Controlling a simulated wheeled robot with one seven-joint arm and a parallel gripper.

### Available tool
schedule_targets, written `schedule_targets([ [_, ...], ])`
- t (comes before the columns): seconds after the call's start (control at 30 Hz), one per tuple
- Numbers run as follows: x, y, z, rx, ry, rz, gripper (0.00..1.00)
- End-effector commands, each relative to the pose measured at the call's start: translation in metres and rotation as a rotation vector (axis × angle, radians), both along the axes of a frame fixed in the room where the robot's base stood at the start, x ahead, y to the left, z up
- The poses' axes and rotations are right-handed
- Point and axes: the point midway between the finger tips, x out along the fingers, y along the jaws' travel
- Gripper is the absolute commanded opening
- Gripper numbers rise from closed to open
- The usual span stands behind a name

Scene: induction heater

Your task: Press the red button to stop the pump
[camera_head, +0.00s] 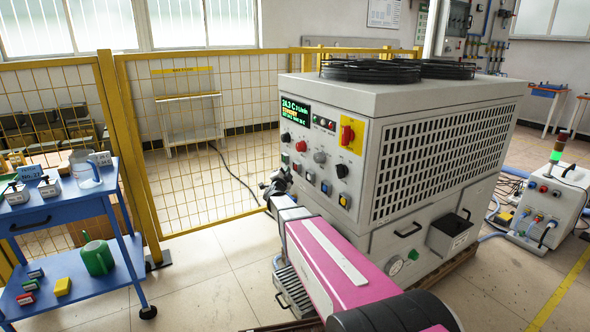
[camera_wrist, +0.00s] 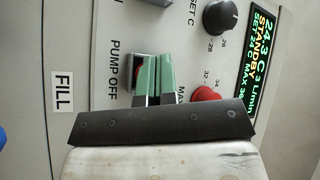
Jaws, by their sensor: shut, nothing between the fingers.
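Only a sliver of red shows; the green fingertips hide the rest. My gripper (camera_wrist: 153,78) is shut and empty, its tips overlapping the button in the picture. I cannot tell whether they touch it. In the head view my gripper (camera_head: 277,184) is at the lower left of the grey machine's (camera_head: 385,100) control panel. The display (camera_wrist: 262,65) reads "STANDBY".
A red knob (camera_wrist: 205,94) and a black knob (camera_wrist: 221,17) are close to the fingers. A red switch on a yellow plate (camera_head: 352,148) is farther right. A yellow mesh fence (camera_head: 185,165) stands behind, and a blue cart (camera_head: 70,215) with a green can stands left.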

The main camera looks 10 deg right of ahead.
Motion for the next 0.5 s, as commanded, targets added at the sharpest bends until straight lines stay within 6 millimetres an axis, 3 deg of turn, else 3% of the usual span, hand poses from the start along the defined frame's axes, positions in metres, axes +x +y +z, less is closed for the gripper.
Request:
schedule_targets([
  [0.5,-0.013,0.040,0.000,0.001,0.000,0.001,0.00],
])
